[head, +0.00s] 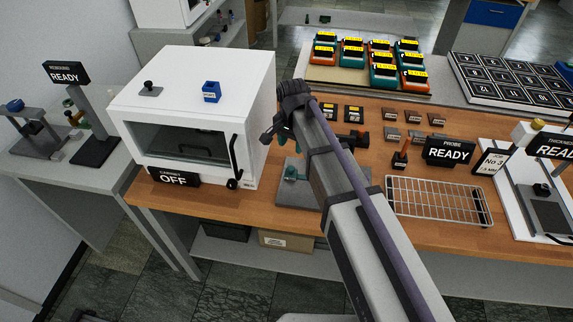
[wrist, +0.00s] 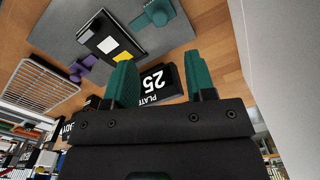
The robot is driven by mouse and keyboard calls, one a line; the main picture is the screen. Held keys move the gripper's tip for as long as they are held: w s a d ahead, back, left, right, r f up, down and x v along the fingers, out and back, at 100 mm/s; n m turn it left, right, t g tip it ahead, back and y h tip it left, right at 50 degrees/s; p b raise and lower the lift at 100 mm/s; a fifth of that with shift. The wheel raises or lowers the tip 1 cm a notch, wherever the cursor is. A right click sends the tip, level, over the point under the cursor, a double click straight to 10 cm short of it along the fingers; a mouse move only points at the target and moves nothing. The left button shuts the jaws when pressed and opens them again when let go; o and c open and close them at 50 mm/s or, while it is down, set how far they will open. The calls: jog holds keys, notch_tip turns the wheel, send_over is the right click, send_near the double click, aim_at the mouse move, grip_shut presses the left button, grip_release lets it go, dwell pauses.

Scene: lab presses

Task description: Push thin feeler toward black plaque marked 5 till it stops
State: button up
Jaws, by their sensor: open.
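My gripper (wrist: 160,78) is open, with two teal fingers apart and nothing held between them. In the head view it is near the front of the wooden bench, mostly hidden by my arm, above a grey plate (head: 296,196). The wrist view shows that grey plate (wrist: 180,35) with a green knob (wrist: 160,13) and a black block (wrist: 108,40) with white and yellow patches. A black sign reading PLATE 25 (wrist: 153,84) appears upside down between the fingers. I cannot clearly pick out a thin feeler. I cannot read a plaque marked 5 for certain.
A white cabinet (head: 190,95) with an OFF sign (head: 173,177) stands left of my arm. A board of numbered black tiles (head: 460,90) lies at the back right.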

aim_at(291, 168)
notch_tip(291, 168, down, 11)
jog(key=b, duration=1)
jog(key=shift+r, duration=0.25)
jog(key=c, duration=0.7)
jog(key=shift+s+d, duration=0.1)
jog(key=shift+d, duration=0.65)
jog(key=o, duration=0.7)
jog(key=shift+a, duration=0.1)
notch_tip(291, 168, up, 11)
jog(key=p, duration=1.1)
